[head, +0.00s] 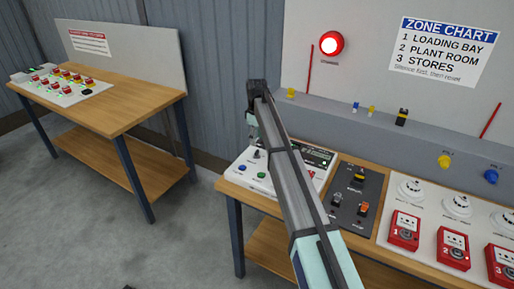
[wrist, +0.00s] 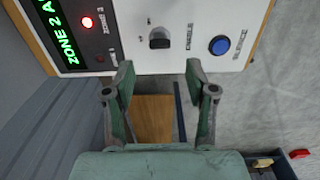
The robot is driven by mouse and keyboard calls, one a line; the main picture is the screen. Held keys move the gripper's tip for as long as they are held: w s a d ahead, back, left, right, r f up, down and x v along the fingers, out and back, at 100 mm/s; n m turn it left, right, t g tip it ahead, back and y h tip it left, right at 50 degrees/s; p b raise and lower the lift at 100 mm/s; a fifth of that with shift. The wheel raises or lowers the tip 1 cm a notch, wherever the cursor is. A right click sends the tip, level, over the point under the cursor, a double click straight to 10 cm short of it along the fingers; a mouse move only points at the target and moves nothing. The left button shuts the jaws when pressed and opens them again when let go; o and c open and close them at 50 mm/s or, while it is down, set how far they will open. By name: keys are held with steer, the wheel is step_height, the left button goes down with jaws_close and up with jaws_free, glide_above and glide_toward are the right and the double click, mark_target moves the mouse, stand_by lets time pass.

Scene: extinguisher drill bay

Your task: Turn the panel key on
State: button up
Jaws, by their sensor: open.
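The white alarm panel (head: 242,179) sits at the left end of the right bench; it also fills the top of the wrist view (wrist: 190,15). The panel key (wrist: 159,38) is a small dark knob on a grey base, between a red light (wrist: 86,22) and a blue button (wrist: 219,45). The green display (wrist: 62,38) shows ZONE 2 and the start of another word. My gripper (wrist: 162,78) is open and empty. In the wrist view its fingertips are just below the key, one on each side, apart from it. In the head view my arm covers part of the panel.
A dark switch plate (head: 346,202) and red call points (head: 404,229) lie right of the panel. A red lamp (head: 331,43) glows on the wall board above. Another wooden table (head: 135,93) stands at left, with floor between.

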mark_target(257, 151)
step_height(257, 151, down, 7)
steer(key=shift+r+p, duration=0.1)
steer(key=shift+p, duration=0.75)
steer(key=shift+c, duration=0.3)
jaws_close()
